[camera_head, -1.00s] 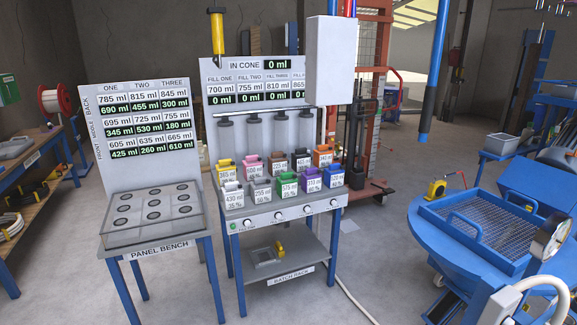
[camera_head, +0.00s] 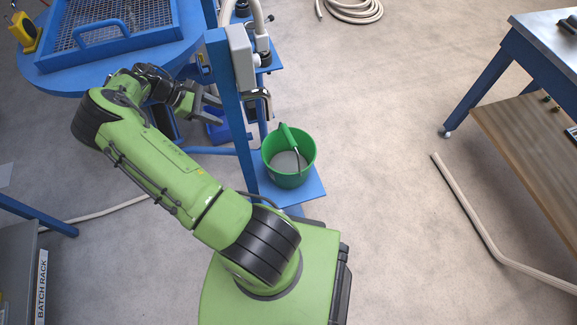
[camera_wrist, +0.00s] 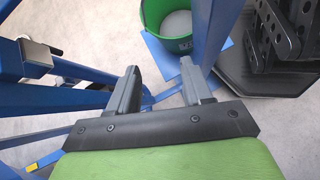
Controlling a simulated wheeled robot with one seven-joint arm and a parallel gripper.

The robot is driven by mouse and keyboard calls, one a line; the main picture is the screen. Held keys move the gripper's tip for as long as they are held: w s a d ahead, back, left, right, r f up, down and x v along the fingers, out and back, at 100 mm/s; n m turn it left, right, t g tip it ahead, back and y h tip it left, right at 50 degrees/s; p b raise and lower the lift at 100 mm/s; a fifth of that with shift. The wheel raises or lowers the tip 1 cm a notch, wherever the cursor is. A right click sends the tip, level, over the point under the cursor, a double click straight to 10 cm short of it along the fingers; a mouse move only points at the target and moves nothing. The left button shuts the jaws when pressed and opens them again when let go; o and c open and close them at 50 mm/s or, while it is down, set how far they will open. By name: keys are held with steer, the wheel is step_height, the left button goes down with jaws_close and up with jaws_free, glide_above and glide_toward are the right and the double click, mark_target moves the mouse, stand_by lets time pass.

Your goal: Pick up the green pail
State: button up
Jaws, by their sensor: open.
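The green pail (camera_head: 303,172) stands upright on a low blue shelf (camera_head: 312,190) in the head view. Its green handle grip (camera_head: 287,137) leans up at the back of the rim, and grey material shows inside. My gripper (camera_head: 214,104) is open and empty, up and to the left of the pail, with a blue post between them. In the wrist view my gripper (camera_wrist: 165,82) has its two fingers spread. The pail (camera_wrist: 150,22) shows there beyond the fingertips, cut by the top edge, apart from the fingers.
A blue post (camera_head: 229,100) with a grey box and metal spout (camera_head: 258,95) rises beside the pail. A blue table with a mesh grate (camera_head: 105,25) is at the upper left. A workbench (camera_head: 540,75) is at the right. Open floor (camera_head: 380,150) lies right of the pail.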

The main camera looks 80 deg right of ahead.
steer(key=s+d+f+n+g+b, duration=0.1)
steer(key=s+d+f, duration=0.3)
steer(key=s+f, duration=0.4)
steer(key=s+d+f+n+g+h+b, duration=0.1)
steer(key=s+d+f+g+b, duration=0.1)
steer(key=s+f, duration=0.6)
steer(key=shift+s+d+b, duration=0.8)
steer(key=shift+d+b, duration=0.1)
steer(key=shift+b, duration=0.1)
steer(key=c, duration=0.9)
steer(key=shift+f, duration=0.1)
jaws_close()
steer(key=shift+a, duration=0.1)
